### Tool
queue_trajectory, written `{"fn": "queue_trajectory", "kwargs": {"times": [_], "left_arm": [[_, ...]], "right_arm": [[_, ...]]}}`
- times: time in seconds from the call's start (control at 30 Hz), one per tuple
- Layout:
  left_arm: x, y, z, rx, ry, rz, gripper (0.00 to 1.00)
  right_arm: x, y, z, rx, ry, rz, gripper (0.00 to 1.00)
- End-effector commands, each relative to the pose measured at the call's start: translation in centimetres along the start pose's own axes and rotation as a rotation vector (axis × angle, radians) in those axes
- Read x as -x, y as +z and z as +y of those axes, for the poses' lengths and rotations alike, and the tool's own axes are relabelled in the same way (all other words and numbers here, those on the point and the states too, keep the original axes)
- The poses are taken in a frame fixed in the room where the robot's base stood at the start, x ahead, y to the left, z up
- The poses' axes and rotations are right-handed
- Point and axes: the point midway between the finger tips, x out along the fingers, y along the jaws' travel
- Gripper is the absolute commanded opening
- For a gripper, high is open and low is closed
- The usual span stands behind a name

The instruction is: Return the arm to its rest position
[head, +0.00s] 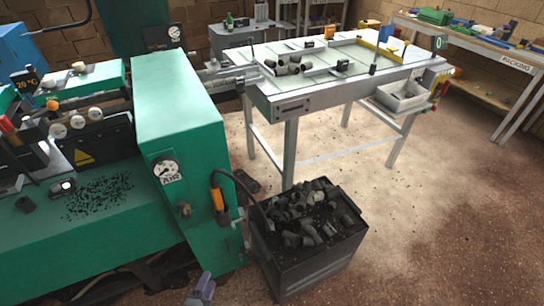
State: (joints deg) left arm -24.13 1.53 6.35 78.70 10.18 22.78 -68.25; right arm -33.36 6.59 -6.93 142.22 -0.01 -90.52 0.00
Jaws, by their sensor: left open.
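My left gripper (201,290) shows only in part at the bottom edge of the head view, a small grey and purplish piece left of the dark bin. It is open, and I see nothing held in it. It is in front of the green machine (180,110), and whether it touches anything cannot be told. The rest of my left arm is out of the frame. My right gripper is not in view. Dark paper plugs (300,215) fill the black bin (305,275), and several grey plugs (285,66) lie on the white table (335,75).
A cable with an orange-banded handle (217,198) hangs between the machine and bin. A grey tray (400,97) sits below the table's right end. Dark scraps (100,193) litter the machine's ledge. A packing bench (490,50) stands at back right.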

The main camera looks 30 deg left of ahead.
Motion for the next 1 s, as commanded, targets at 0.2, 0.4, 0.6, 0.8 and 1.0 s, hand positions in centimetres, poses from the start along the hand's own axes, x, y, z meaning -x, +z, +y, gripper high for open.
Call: {"fn": "queue_trajectory", "kwargs": {"times": [0.2, 0.4, 0.6, 0.8, 1.0], "left_arm": [[2.0, -9.2, -11.3, 0.286, 0.266, 0.049, 0.51], [6.5, -15.9, -18.1, 0.520, 0.531, -0.006, 0.51], [11.6, -18.7, -22.0, 0.698, 0.740, -0.164, 0.51], [16.1, -17.4, -22.2, 0.808, 0.888, -0.427, 0.51], [18.7, -16.7, -24.2, 0.897, 0.934, -0.629, 0.51]], "right_arm": [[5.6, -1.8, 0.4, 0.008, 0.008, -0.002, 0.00], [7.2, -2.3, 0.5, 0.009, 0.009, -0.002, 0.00], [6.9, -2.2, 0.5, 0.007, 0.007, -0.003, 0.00], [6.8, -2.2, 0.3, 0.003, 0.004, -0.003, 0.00], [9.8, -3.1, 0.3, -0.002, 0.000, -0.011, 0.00]]}}
